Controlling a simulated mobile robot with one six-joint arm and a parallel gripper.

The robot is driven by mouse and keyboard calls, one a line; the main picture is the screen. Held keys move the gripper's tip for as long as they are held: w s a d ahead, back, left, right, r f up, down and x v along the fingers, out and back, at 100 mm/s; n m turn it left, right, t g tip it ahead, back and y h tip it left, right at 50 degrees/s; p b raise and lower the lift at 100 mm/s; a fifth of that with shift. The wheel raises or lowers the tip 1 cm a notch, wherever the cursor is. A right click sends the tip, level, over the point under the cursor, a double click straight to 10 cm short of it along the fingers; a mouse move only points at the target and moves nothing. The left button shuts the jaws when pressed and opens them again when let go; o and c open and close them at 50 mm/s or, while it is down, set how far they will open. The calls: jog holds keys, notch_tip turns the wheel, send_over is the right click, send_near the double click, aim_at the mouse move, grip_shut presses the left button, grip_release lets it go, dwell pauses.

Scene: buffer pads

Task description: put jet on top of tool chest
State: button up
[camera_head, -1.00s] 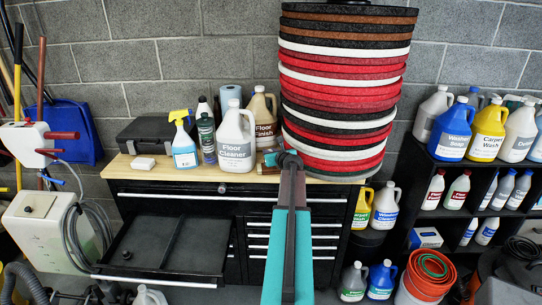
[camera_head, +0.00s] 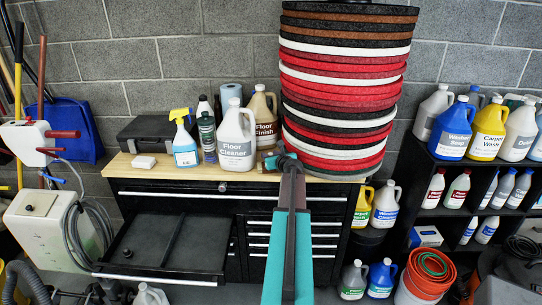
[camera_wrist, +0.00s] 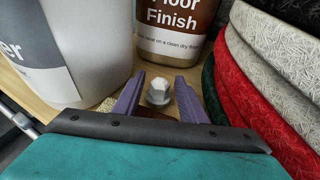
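A small pale, hex-headed piece, likely the jet (camera_wrist: 158,92), stands on the wooden top of the tool chest (camera_head: 326,184) in the wrist view. My gripper (camera_wrist: 157,95) is around it, with one purple finger on each side. Narrow gaps show between the fingers and the piece, so the gripper looks open. In the head view my gripper (camera_head: 280,158) is over the chest's top, and I cannot make out the piece there. The wooden top also shows in the wrist view (camera_wrist: 32,88).
A Floor Cleaner jug (camera_head: 237,145) stands close on the left, and a Floor Finish jug (camera_head: 264,115) behind. A tall stack of red, black and white pads (camera_head: 340,110) stands close on the right. An open drawer (camera_head: 165,250) juts out at the chest's front left.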

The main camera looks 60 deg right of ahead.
jog(key=shift+r, duration=0.2)
jog(key=shift+b+v, duration=1.2)
jog(key=shift+v, duration=4.8)
jog(key=shift+s, duration=0.1)
